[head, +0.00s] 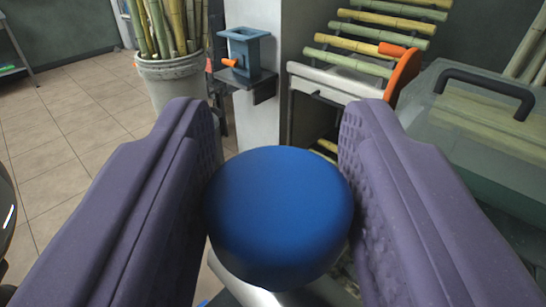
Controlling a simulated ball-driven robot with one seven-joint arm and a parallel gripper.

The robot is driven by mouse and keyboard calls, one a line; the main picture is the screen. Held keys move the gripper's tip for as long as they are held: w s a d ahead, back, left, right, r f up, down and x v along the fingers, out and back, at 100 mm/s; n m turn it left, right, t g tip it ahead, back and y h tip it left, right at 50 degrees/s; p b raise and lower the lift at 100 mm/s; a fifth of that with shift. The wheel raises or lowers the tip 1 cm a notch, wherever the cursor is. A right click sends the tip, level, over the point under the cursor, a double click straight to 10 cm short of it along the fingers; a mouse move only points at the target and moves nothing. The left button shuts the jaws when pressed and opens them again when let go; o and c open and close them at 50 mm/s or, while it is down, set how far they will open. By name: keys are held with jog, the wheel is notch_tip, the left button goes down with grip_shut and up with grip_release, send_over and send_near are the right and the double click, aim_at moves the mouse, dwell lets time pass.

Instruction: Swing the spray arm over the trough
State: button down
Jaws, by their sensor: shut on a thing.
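My gripper (278,180) has two purple textured fingers, one on each side of a round blue knob (281,208). Both fingers touch the knob's sides, and the gripper is shut on it. A pale, shiny metal part (275,298) shows just under the knob, at the bottom of the view. It may be the spray arm, but most of it is hidden by the knob and the fingers. I cannot make out the trough for certain.
A bucket of cane stalks (172,80) stands back left on the tiled floor (65,140). A blue clamp-like device (247,55) sits on a small black shelf by a white post. A cane rack (375,45) stands behind. A clear-lidded box (490,130) with a black handle is close on the right.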

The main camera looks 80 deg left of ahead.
jog(key=shift+s+d+n+g, duration=0.3)
jog(key=shift+s+d+g, duration=0.1)
jog(key=shift+s, duration=0.1)
jog(key=c, duration=0.7)
grip_release()
jog(key=d, duration=0.2)
jog(key=s+d, duration=0.1)
jog(key=d, duration=0.4)
jog(key=shift+s+d+p, duration=0.15)
jog(key=shift+d+p, duration=0.15)
jog(key=shift+p, duration=0.05)
